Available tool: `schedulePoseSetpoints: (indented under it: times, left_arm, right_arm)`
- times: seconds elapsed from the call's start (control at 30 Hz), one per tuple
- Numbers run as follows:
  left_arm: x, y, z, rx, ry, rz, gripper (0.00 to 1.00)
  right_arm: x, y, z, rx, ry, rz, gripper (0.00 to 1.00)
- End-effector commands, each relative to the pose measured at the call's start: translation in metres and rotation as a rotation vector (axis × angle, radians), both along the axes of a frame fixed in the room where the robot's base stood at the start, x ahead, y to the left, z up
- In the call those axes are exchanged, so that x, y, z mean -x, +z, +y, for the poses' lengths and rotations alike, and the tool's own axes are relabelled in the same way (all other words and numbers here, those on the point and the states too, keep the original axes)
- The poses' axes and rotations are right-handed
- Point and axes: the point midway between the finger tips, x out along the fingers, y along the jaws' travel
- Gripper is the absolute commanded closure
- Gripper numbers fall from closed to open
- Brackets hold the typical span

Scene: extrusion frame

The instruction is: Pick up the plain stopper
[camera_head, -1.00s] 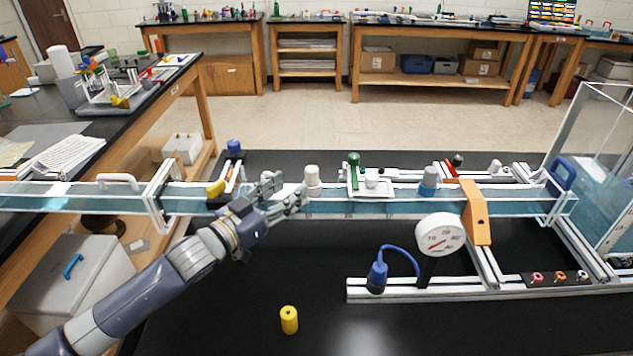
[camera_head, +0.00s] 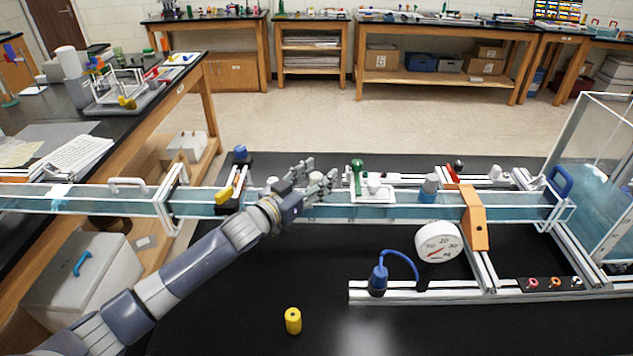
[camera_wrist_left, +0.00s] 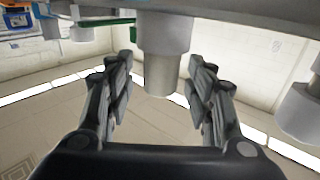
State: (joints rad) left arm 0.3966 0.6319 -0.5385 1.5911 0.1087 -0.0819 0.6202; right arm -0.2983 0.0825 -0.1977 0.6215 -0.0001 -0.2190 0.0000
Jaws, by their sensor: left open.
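A plain pale stopper (camera_head: 316,179) stands on the clear channel and is partly hidden behind my left gripper (camera_head: 321,172) in the head view. In the left wrist view, this stopper (camera_wrist_left: 160,72) appears as a pale cylinder with a wider collar, between the two fingers of my left gripper (camera_wrist_left: 160,75). The fingers are spread, with gaps visible on both sides of the stopper. My right gripper is not in view.
A second pale cylinder (camera_head: 272,182) is left of the gripper, and a green-knobbed fitting (camera_head: 357,167) stands close on its right. A blue-grey stopper (camera_head: 428,188) and an orange bracket (camera_head: 475,218) are farther right. A yellow cylinder (camera_head: 293,321) stands on open black tabletop.

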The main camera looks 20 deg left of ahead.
Motion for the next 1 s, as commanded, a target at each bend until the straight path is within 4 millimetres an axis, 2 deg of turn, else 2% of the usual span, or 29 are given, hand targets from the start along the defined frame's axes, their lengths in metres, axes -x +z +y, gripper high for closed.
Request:
schedulePoseSetpoints:
  times: [0.27,0.47,0.5,0.83,1.0]
  left_arm:
    - [-0.0020,-0.0009,-0.0011,0.000,0.000,0.001,0.51]
    - [-0.0019,-0.0008,-0.0009,0.000,0.000,0.001,0.94]
    - [-0.0019,-0.0008,-0.0009,0.000,0.000,0.001,0.96]
    - [-0.0019,-0.0002,-0.0009,0.000,0.000,0.001,0.96]
    - [-0.0023,0.0082,-0.0010,-0.001,-0.001,-0.003,0.96]
  right_arm:
    - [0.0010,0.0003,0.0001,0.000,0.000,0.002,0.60]
    - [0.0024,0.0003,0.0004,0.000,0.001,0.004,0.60]
    - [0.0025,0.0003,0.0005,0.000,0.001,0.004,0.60]
    - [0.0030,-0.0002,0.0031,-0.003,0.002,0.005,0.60]
    - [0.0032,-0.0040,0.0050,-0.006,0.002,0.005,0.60]
